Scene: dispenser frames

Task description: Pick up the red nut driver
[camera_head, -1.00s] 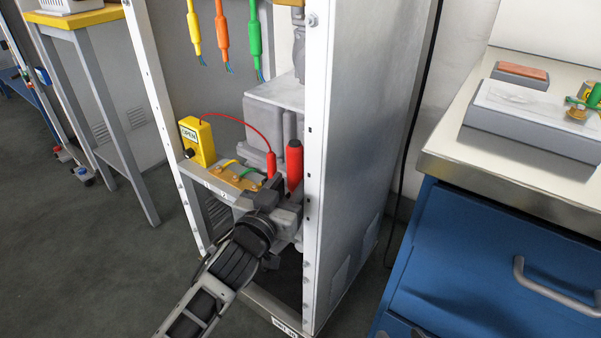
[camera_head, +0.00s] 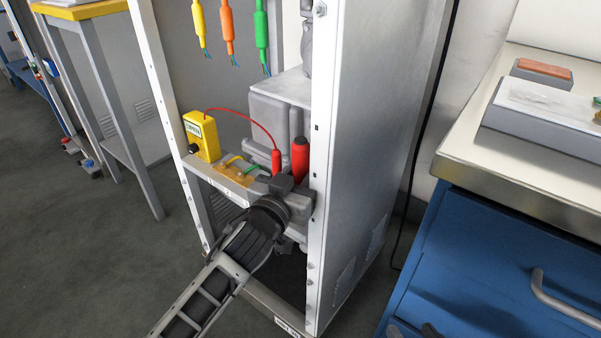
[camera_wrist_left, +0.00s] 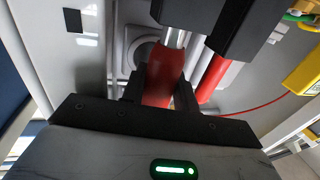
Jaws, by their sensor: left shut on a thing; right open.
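The red nut driver (camera_head: 299,158) stands upright just inside the right front post of the cabinet; only its upper red handle shows in the head view. My left gripper (camera_head: 292,192) reaches in from the front and is shut on it, hiding its lower part. In the left wrist view the red nut driver (camera_wrist_left: 162,75) sits between the two dark fingers of my left gripper (camera_wrist_left: 160,92), with its metal shaft running toward the top edge. Dark tips at the bottom of the head view appear to be my right gripper (camera_head: 412,332), open and away from the cabinet.
A red probe (camera_head: 276,160) stands close left of the driver, cabled to a yellow box (camera_head: 201,135). The white cabinet post (camera_head: 322,130) is close on the right. Coloured connectors (camera_head: 229,38) hang above. A blue drawer bench (camera_head: 490,260) stands at right.

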